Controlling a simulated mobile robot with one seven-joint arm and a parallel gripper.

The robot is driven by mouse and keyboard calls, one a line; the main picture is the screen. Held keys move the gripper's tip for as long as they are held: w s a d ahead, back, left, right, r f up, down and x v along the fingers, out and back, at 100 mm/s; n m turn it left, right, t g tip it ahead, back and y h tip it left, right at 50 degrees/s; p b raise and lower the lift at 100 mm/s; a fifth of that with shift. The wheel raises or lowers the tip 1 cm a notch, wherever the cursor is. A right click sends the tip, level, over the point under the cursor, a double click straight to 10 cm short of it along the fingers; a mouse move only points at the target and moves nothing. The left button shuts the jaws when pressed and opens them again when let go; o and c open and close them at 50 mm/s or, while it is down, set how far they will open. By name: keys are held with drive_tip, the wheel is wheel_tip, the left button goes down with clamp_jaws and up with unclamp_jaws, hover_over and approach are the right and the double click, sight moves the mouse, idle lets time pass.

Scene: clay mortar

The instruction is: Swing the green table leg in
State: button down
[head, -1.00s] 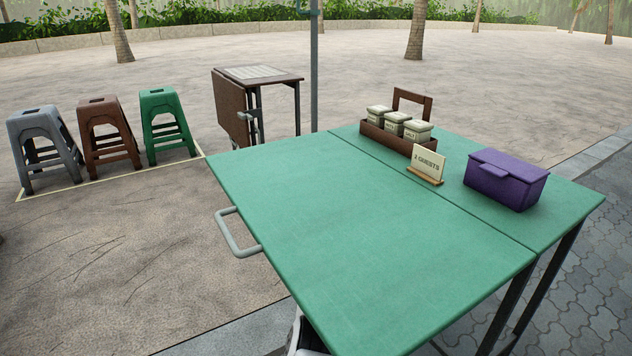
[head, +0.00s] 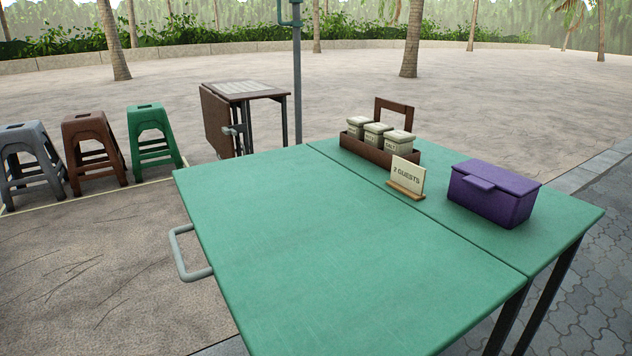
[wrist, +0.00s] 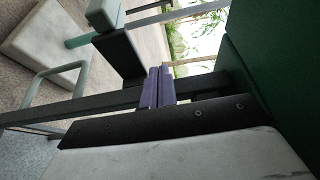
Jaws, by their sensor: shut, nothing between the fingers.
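The green table (head: 330,250) fills the front of the head view, with two dark legs (head: 512,318) under its right end. In the wrist view, the dark green surface (wrist: 277,90) at the right appears to be part of the table. A long dark bar (wrist: 60,110), apparently a table leg or frame bar, runs across the view. My gripper (wrist: 158,88) has purple fingertips, shut together and empty. The tips overlap the bar in the picture; I cannot tell whether they touch it. My gripper is hidden in the head view.
A purple box (head: 492,195), a sign (head: 406,178) and a caddy with jars (head: 380,145) stand on the tabletop. A grey handle (head: 186,255) projects at its left edge. Several stools (head: 152,140) and a small folding table (head: 245,110) stand behind. Sandy ground lies open at left.

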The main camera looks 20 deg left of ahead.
drive_tip(key=shift+s+r, duration=0.1)
idle(0.4)
drive_tip(key=p+v, duration=0.8)
drive_tip(key=v, duration=0.5)
drive_tip(key=shift+s+d+p, duration=0.2)
drive_tip(key=shift+s+p, duration=0.05)
drive_tip(key=shift+p, duration=0.1)
